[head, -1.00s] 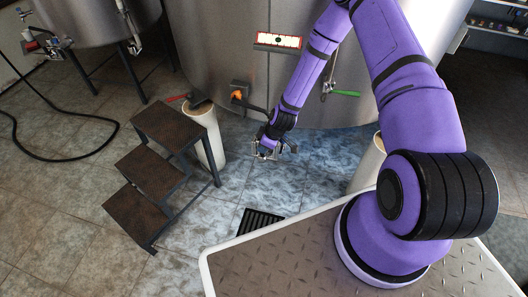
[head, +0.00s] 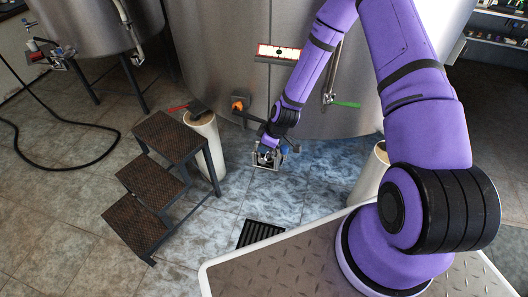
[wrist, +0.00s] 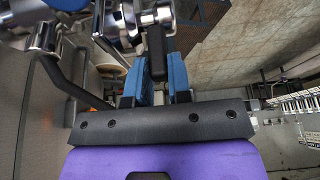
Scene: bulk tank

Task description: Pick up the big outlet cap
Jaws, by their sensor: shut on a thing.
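My gripper (head: 268,152) is low in front of the big steel tank (head: 225,50), just above the tiled floor, with shiny metal parts around it. In the wrist view its two blue fingers (wrist: 160,78) are shut on a narrow black piece (wrist: 157,45). This looks like the grip of the big outlet cap, which reaches up to chrome fittings (wrist: 125,18). The cap's body is mostly hidden or cut off at the top of the wrist view, so I cannot tell whether it touches the outlet.
Dark metal steps (head: 150,185) stand to the left, beside a cream cylinder (head: 208,140). A second cream cylinder (head: 370,175) stands to the right. A black drain grate (head: 260,232) lies in the floor. A green-handled valve (head: 345,103) and an orange-fronted box (head: 238,103) are on the tank.

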